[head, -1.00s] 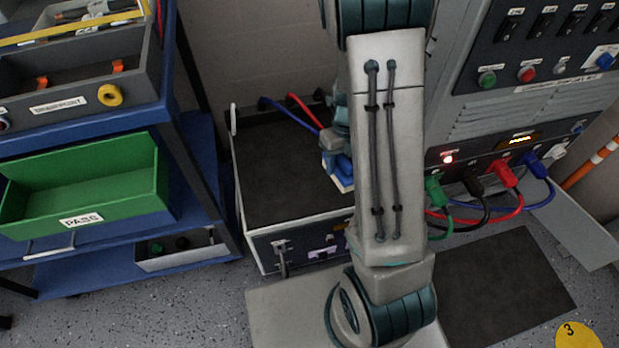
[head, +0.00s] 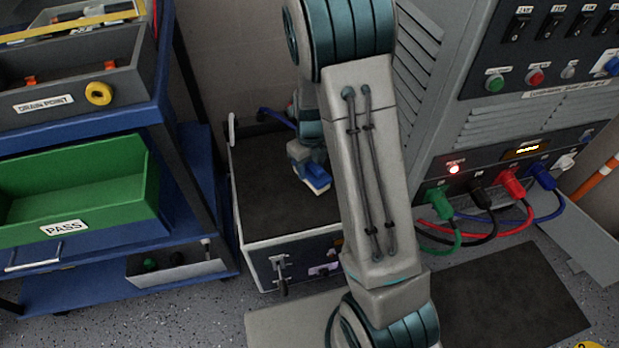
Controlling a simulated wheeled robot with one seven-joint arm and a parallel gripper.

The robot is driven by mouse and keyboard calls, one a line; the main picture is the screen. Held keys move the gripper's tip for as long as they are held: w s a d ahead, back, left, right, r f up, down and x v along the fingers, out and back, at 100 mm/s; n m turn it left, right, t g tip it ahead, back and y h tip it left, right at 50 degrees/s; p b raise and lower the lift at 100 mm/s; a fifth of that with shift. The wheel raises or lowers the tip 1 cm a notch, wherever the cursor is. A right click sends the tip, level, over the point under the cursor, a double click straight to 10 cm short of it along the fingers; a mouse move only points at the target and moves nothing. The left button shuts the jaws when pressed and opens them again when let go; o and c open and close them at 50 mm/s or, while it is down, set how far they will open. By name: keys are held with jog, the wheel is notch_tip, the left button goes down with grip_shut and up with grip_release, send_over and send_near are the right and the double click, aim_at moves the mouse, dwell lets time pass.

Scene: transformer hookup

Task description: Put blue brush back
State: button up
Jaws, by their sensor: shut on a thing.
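My gripper (head: 310,168) is small in the head view, above the dark-topped case, and partly hidden behind my arm. It is shut on a blue block-shaped thing, seemingly the blue brush (head: 317,179). The brush hangs just over the dark top of the case (head: 265,205). I cannot tell whether it touches that top. The fingers and the underside of the brush are too small to make out.
A blue cart (head: 130,122) on the left carries a grey tray (head: 115,65), a green PASS bin (head: 130,180) and a lower open box (head: 150,268). A grey panel (head: 480,130) with coloured plugs and cables stands right. A dark mat (head: 500,290) lies on the floor.

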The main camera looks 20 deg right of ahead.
aim_at(311, 176)
jog(key=shift+f+b, duration=0.95)
jog(key=shift+f, duration=1.05)
jog(key=shift+f, duration=0.1)
jog(key=o, duration=0.9)
